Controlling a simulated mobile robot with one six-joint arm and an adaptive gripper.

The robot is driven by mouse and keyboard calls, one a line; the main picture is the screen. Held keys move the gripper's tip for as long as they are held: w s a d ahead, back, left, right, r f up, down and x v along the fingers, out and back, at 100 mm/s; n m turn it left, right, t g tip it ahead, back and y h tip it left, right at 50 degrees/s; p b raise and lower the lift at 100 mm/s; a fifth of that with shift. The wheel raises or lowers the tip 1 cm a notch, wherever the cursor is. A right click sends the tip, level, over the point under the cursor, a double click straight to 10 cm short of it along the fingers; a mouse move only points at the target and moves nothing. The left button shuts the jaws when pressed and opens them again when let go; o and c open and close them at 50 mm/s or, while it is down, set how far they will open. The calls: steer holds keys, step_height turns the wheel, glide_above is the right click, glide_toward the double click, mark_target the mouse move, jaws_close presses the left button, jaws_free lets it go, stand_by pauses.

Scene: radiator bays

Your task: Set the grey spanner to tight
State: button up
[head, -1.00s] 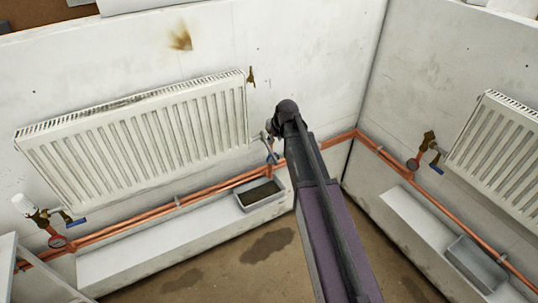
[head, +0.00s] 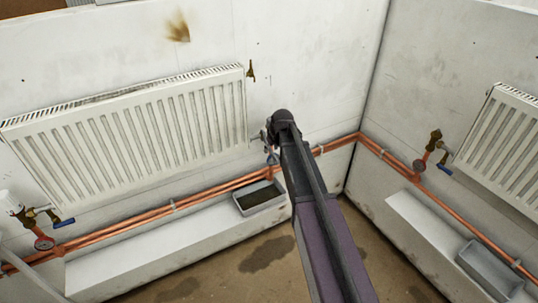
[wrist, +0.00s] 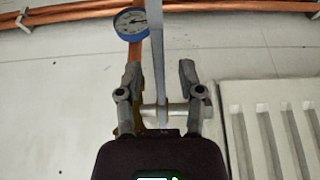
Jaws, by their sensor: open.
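In the wrist view a long grey bar, which looks like the grey spanner (wrist: 157,60), runs from the top edge down between my fingers. Its lower end meets a short grey cross piece (wrist: 176,108) of the radiator valve. My gripper (wrist: 160,75) is open, with one finger on each side of the bar and a gap on both sides. In the head view my arm hides most of the gripper, at the lower right corner of the left radiator (head: 120,135). Only a bit of grey metal shows beside it there, so the spanner's setting cannot be read.
A blue-rimmed gauge (wrist: 130,22) sits on the copper pipe close to my left finger. Radiator fins (wrist: 270,130) stand close on the right. Copper pipes (head: 180,205) run along the wall above a ledge with a grey tray (head: 262,199). Another radiator (head: 505,135) hangs at right.

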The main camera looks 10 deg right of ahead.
steer(key=shift+w+a+f+b, duration=0.1)
steer(key=shift+w+f+b, duration=0.2)
steer(key=shift+f+b, duration=0.25)
steer(key=shift+f, duration=0.1)
steer(key=shift+c, duration=0.2)
